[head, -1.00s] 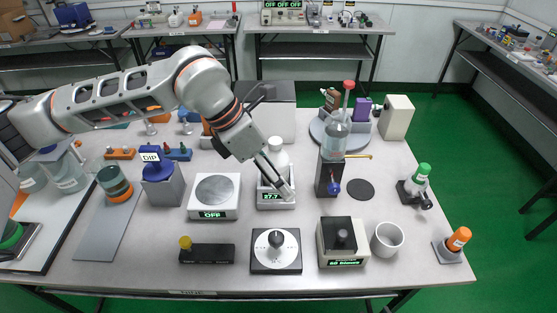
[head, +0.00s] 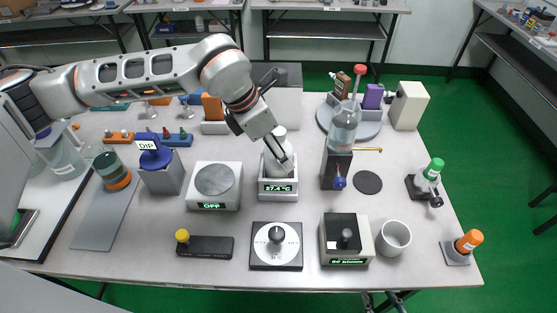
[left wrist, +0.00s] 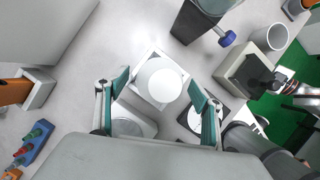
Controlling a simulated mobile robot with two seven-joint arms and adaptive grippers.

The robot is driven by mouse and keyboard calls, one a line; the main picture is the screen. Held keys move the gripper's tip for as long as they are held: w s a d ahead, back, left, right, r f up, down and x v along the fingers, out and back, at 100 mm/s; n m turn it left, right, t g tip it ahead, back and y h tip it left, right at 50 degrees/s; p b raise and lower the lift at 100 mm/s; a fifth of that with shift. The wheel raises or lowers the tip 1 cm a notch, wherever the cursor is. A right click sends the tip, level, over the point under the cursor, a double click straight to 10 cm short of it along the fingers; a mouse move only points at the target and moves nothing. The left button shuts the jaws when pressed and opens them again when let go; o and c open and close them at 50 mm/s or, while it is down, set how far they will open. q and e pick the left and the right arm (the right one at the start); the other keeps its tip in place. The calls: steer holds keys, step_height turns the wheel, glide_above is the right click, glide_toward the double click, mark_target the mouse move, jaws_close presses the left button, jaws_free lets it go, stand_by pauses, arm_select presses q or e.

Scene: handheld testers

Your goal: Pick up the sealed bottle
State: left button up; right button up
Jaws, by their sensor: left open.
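A white bottle (head: 279,148) stands upright in a white box-like unit (head: 278,188) with a lit display, in the middle of the table. In the left wrist view its round white top (left wrist: 160,80) shows from above. My left gripper (head: 283,163) is over the unit and hides part of the bottle in the head view. In the left wrist view its two teal fingers are spread apart, one on each side of the bottle top. My right gripper (head: 382,301) is at the bottom edge of the head view, in front of the table, partly cut off.
A hot plate (head: 214,183) stands left of the unit, and a dark stand (head: 337,170) with a clear bottle stands right.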

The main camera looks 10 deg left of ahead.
arm_select(q)
steer(key=shift+x, duration=0.85)
steer(key=c, duration=1.6)
steer(key=shift+r, duration=0.1)
steer(key=shift+w+r, duration=0.1)
